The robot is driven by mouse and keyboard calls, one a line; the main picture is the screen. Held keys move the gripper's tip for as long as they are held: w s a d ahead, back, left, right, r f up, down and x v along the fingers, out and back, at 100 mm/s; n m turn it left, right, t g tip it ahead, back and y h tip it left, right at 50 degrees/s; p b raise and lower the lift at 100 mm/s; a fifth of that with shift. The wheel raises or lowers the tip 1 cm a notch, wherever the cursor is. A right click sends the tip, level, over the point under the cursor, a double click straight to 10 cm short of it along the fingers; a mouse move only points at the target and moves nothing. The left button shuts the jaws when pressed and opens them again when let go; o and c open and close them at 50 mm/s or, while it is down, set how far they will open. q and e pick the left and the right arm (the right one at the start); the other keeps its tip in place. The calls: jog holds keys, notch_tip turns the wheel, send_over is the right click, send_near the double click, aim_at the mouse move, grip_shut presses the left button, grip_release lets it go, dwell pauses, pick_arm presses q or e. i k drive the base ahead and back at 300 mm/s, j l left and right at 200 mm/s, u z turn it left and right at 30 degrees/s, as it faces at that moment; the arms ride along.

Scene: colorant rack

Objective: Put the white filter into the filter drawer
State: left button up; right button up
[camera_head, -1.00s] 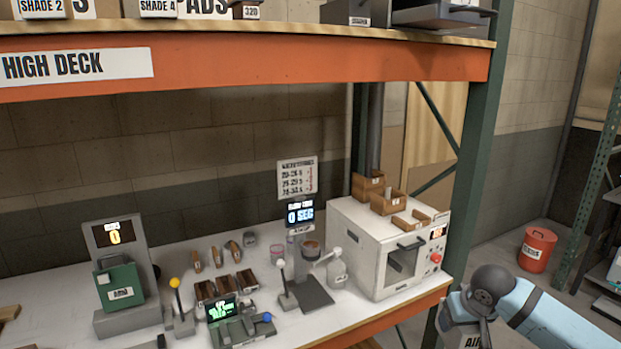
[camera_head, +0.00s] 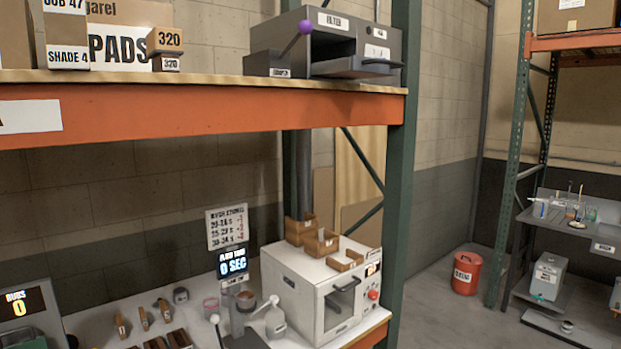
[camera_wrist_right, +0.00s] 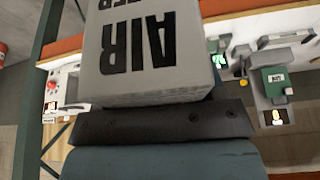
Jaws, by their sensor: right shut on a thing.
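The white filter (camera_wrist_right: 150,60), a pale box lettered "AIR" and "FILTER", fills the upper middle of the right wrist view. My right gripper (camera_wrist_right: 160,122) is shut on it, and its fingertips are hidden. Neither the filter nor the right gripper shows in the head view. In the head view, a dark grey unit (camera_head: 333,40) with a label that seems to read "FILTER" stands on the upper deck. Its drawer (camera_head: 355,67) is at the front, pulled out, with a dark opening above it. My left gripper is in neither current view.
A small dark box with a purple-knobbed lever (camera_head: 290,50) stands just left of the unit. Cardboard boxes (camera_head: 110,42) fill the deck further left. A green post (camera_head: 400,150) rises at the deck's right end. A white oven (camera_head: 320,290) stands on the bench below.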

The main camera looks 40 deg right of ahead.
aim_at(347, 75)
jog(key=i+l, duration=0.1)
jog(key=l, duration=0.25)
jog(key=i+l, duration=0.1)
jog(key=l, duration=0.25)
jog(key=i+l, duration=0.1)
jog(key=l, duration=0.25)
jog(key=i+l, duration=0.1)
jog(key=l, duration=0.25)
